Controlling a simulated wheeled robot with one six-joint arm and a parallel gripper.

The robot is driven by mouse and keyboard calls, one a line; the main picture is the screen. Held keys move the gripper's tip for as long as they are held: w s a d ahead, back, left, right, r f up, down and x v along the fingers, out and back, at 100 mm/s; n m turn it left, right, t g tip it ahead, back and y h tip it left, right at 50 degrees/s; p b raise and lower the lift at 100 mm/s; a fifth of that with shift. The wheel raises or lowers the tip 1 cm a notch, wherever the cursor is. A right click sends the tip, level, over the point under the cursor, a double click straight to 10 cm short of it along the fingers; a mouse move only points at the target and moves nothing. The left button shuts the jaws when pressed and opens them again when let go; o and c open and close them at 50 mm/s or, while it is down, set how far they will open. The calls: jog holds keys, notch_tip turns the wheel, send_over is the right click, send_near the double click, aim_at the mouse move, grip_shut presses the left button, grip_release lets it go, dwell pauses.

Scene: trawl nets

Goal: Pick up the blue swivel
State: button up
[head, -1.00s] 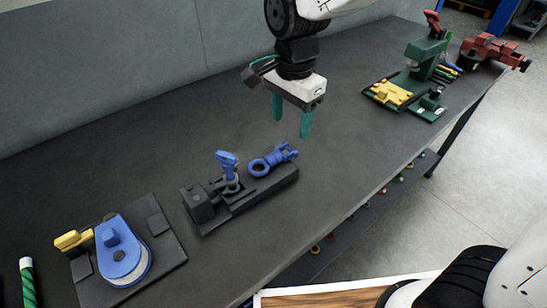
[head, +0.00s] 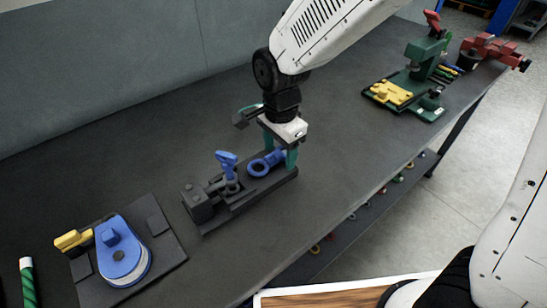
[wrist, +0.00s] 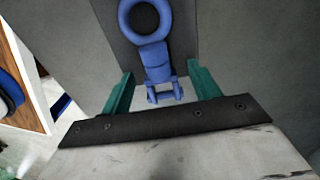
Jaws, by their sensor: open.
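The blue swivel (head: 259,166) lies on the right end of a black fixture (head: 213,223) on the dark workbench. In the wrist view the swivel (wrist: 159,66) shows its ring at the top and its forked end towards me. My gripper (head: 280,158) is lowered over the swivel, with its green fingers pointing down. In the wrist view my gripper (wrist: 161,84) is open, with one finger on each side of the swivel's forked end and visible gaps between. The head view hides the forked end behind my gripper.
A blue-handled clamp (head: 228,167) stands on the same fixture, left of the swivel. A black plate with a blue reel (head: 122,255) is at the lower left, near a green-and-white striped stick (head: 27,281). A green press (head: 421,75) and a red vise (head: 492,51) stand at the far right.

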grip_shut()
jog(key=shift+r, duration=0.1)
